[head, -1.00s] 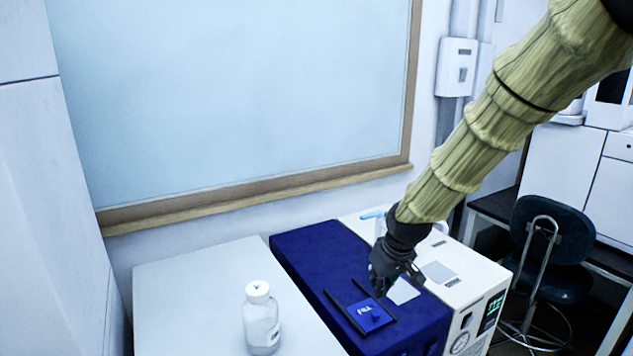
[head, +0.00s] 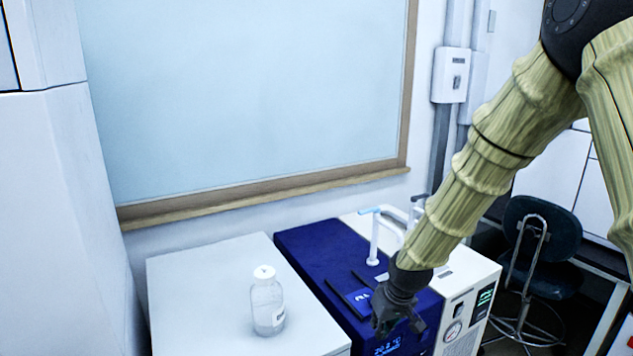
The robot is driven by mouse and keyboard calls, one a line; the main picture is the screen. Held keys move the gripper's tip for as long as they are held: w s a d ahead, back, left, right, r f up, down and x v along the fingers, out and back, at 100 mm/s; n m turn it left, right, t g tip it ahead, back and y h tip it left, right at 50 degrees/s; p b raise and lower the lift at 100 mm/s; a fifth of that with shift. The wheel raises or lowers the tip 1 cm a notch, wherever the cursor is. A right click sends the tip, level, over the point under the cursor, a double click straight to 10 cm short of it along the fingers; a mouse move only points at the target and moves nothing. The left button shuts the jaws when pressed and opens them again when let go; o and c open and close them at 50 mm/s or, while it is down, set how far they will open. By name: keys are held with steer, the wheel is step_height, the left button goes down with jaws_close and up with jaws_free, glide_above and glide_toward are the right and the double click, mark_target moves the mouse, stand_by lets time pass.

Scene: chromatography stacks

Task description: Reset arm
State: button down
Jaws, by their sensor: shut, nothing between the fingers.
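My gripper (head: 398,325) is at the lower middle right of the head view, at the end of my yellow-green ribbed arm. It is shut and empty, with its small dark fingers pointing down. It hangs in front of the near edge of the blue-topped machine (head: 312,248), over the front panel with a lit display. The gripper hides part of the machine's top and the blue square plate (head: 361,297) between two dark bars. I cannot tell how far it is from the machine.
A clear bottle with a white cap (head: 267,303) stands on the white cabinet top (head: 205,265) at left. A white tap-like fitting (head: 374,235) rises behind my gripper. A white instrument with a gauge (head: 465,315) is at right, and a dark chair (head: 541,245) stands beyond it.

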steer(key=s+d+f+m+g, duration=0.1)
steer(key=s+f, duration=0.8)
steer(key=f, duration=0.2)
steer(key=s+d+f+m+g, duration=0.1)
steer(key=s+d+f, duration=0.1)
steer(key=s+f, duration=0.85)
steer(key=s+d+f, duration=0.1)
steer(key=s+f, duration=0.2)
steer(key=s, duration=0.3)
steer(key=s+d+f+m+h, duration=0.1)
steer(key=s+d+f, duration=0.1)
steer(key=s+f, duration=0.2)
steer(key=s+d+f+g, duration=0.1)
steer(key=s+f, duration=0.2)
steer(key=s, duration=0.6)
steer(key=shift+s+d+f+m+h, duration=0.15)
steer(key=shift+s+f+m+h, duration=0.15)
steer(key=shift+m, duration=0.1)
